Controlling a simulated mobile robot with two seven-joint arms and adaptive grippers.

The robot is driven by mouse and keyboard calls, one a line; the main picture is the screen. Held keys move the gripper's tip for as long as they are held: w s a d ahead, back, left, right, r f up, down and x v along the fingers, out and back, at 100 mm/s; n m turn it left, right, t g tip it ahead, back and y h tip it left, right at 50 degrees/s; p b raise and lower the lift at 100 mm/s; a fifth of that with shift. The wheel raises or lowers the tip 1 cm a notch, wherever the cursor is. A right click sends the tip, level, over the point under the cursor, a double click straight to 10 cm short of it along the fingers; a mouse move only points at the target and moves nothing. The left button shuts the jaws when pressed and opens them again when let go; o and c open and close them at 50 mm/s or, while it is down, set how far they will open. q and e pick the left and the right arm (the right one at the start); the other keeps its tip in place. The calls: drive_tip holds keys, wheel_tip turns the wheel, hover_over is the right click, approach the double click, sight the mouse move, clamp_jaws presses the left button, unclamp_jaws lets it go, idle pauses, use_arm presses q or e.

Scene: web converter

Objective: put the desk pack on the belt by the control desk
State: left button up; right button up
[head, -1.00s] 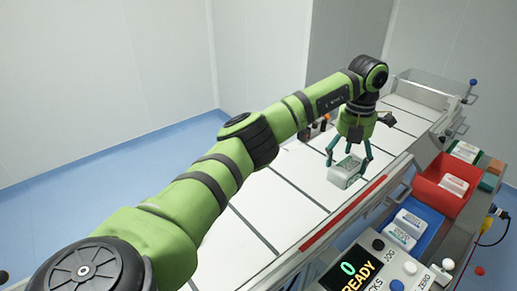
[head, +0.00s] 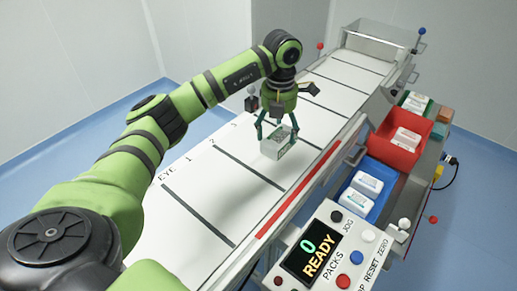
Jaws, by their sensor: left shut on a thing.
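The pack (head: 279,143), a small pale box with a grey-green side, is between the fingers of my left gripper (head: 279,132). My left gripper is shut on it, over the white belt (head: 190,232) near its right side. Whether the pack touches the belt or hangs just above it, I cannot tell. The control desk (head: 335,250), with a display reading "0 READY PACKS" and several buttons, stands at the lower right beside the belt. My right gripper is not in view.
A blue bin (head: 352,203) and a red bin (head: 383,154) with white packs stand right of the belt. A green bin (head: 416,104) is farther back. A red strip (head: 300,192) runs along the belt's near edge. A clear guard (head: 370,45) closes the far end.

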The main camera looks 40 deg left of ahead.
sight(260, 152)
use_arm(q)
drive_tip(key=s, duration=0.1)
drive_tip(key=s+a+f+p, duration=0.1)
drive_tip(key=s, duration=0.1)
drive_tip(key=s+a+f, duration=0.1)
drive_tip(key=shift+s+f, duration=0.15)
drive_tip(key=shift+f, duration=0.05)
drive_tip(key=shift+s+f, duration=0.2)
drive_tip(key=shift+f+p, duration=0.25)
drive_tip(key=shift+p, duration=0.1)
wheel_tip(260, 152, down, 3)
drive_tip(key=shift+f+p, duration=0.15)
drive_tip(key=shift+p, duration=0.5)
drive_tip(key=shift+f, duration=0.15)
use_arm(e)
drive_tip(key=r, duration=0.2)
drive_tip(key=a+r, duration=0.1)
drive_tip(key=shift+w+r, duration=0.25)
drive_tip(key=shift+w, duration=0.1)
use_arm(q)
drive_tip(key=shift+f, duration=0.1)
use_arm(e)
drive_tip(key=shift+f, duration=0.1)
use_arm(q)
drive_tip(key=o, duration=1.2)
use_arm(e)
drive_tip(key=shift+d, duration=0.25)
